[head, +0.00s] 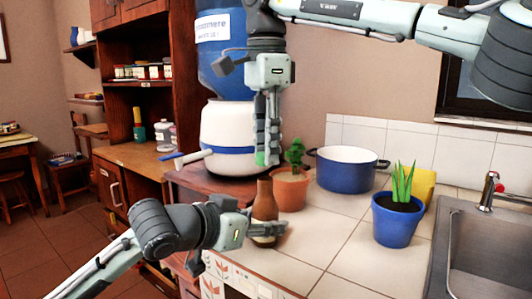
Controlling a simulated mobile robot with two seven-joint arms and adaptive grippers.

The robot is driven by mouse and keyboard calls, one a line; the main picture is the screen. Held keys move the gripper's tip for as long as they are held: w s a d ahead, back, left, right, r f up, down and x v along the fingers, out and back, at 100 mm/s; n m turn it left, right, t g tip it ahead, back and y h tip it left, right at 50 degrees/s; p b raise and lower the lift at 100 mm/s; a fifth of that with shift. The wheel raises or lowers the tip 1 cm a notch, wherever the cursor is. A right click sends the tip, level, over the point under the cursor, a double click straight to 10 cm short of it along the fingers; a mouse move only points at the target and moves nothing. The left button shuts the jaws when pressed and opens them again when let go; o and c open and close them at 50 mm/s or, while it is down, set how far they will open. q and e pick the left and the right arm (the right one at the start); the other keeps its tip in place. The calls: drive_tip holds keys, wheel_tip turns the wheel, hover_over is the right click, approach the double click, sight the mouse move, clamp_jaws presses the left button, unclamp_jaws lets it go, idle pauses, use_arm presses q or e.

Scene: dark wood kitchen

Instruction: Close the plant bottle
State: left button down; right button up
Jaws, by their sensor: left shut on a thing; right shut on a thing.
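The plant bottle (264,203), brown with a narrow neck, stands upright near the counter's left front edge. My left gripper (268,229) is shut around its lower body. My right gripper (267,148) points down above the bottle, shut on a small green thing (261,159), which looks like the bottle's stopper. The green thing is a little above the bottle's neck and apart from it. The fingers hide much of it, and the inside of the bottle's mouth is not visible.
A terracotta pot (292,192) with a plant stands just right of the bottle. A blue pot (345,172), a blue planter (394,226) and a sink (490,250) are further right. A large water dispenser (225,135) stands behind. Tiles in front are clear.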

sight(266, 178)
drive_tip(key=shift+f, duration=0.5)
drive_tip(key=shift+f, duration=0.85)
drive_tip(key=shift+f, duration=0.6)
